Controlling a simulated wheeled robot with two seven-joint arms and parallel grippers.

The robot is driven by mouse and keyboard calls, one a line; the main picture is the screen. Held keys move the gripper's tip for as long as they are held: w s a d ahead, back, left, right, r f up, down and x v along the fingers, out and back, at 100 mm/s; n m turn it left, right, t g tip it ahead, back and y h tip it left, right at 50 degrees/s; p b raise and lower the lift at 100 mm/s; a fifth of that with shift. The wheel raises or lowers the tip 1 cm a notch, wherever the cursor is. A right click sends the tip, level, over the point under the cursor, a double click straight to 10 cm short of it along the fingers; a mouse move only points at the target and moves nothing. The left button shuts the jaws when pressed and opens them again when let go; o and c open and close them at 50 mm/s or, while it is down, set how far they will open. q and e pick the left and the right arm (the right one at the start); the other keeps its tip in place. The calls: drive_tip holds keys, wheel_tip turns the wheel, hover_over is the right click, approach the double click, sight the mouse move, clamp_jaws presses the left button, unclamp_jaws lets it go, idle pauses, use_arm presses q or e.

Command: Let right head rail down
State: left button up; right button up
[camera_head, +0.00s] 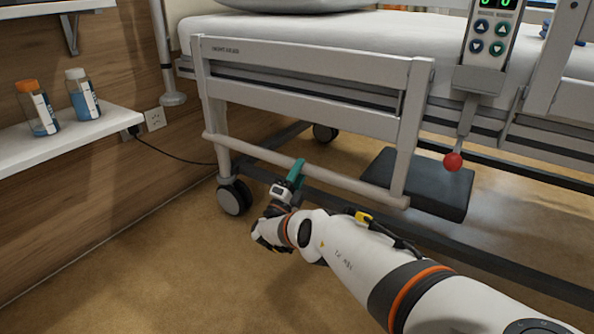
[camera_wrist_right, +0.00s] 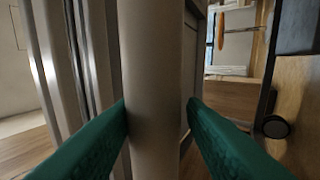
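The right head rail (camera_head: 300,62) is a pale grey side panel along the near side of the bed, with small lettering at its top left. It stands raised above the mattress edge. A round beige lower bar (camera_head: 345,182) joins its two posts. My right gripper (camera_head: 297,172) is at this bar, left of its middle. In the right wrist view the bar (camera_wrist_right: 152,90) runs between the two green fingers (camera_wrist_right: 157,104) and fills the space at their tips, so they look closed on it. The far finger is mostly hidden in the head view. My left gripper is not in view.
A red knob (camera_head: 453,161) hangs on a lever below the bed's control panel (camera_head: 488,45). A dark box-like part (camera_head: 425,185) is under the bed, and a castor (camera_head: 234,197) stands by the left post. A wall shelf (camera_head: 70,140) holds two bottles. The floor at front left is clear.

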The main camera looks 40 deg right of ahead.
drive_tip(key=o, duration=0.3)
drive_tip(key=shift+s+d+f, duration=0.2)
drive_tip(key=shift+d+f, duration=0.35)
drive_tip(key=shift+d, duration=0.3)
drive_tip(key=shift+o, duration=0.2)
drive_tip(key=shift+r, duration=0.1)
drive_tip(key=shift+a, duration=0.1)
drive_tip(key=shift+s+a, duration=0.1)
drive_tip(key=shift+a, duration=0.1)
drive_tip(key=p+v, duration=0.1)
drive_tip(key=v, duration=1)
drive_tip(key=shift+a, duration=0.35)
